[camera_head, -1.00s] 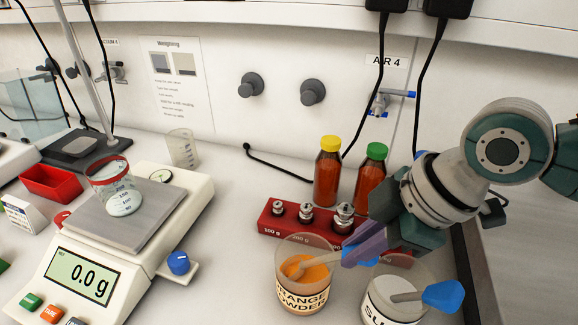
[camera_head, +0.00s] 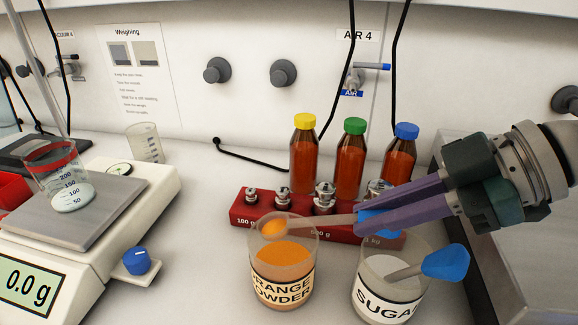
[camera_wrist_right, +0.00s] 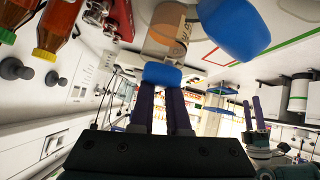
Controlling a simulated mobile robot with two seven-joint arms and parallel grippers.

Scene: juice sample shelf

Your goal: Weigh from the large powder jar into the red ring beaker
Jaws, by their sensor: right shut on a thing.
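The orange powder jar (camera_head: 283,287) and the sugar jar (camera_head: 391,291) stand at the front right; I cannot tell which is larger. My right gripper (camera_head: 372,222) is shut on the blue handle of a spoon (camera_head: 335,223). The spoon's bowl holds orange powder and is at the jar's mouth, above the powder surface. The blue handle shows in the right wrist view (camera_wrist_right: 162,75). The red ring beaker (camera_head: 62,175), with pale contents, stands on the balance (camera_head: 100,230), whose display reads 0.0 g. My left gripper (camera_wrist_right: 252,106) shows small in the right wrist view, fingers apart.
A red weight block (camera_head: 240,213) with metal weights stands behind the jars. Bottles with yellow, green (camera_head: 350,163) and blue caps stand behind it. A second spoon with a blue handle (camera_head: 445,262) rests in the sugar jar. An empty beaker (camera_head: 146,143) stands behind the balance.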

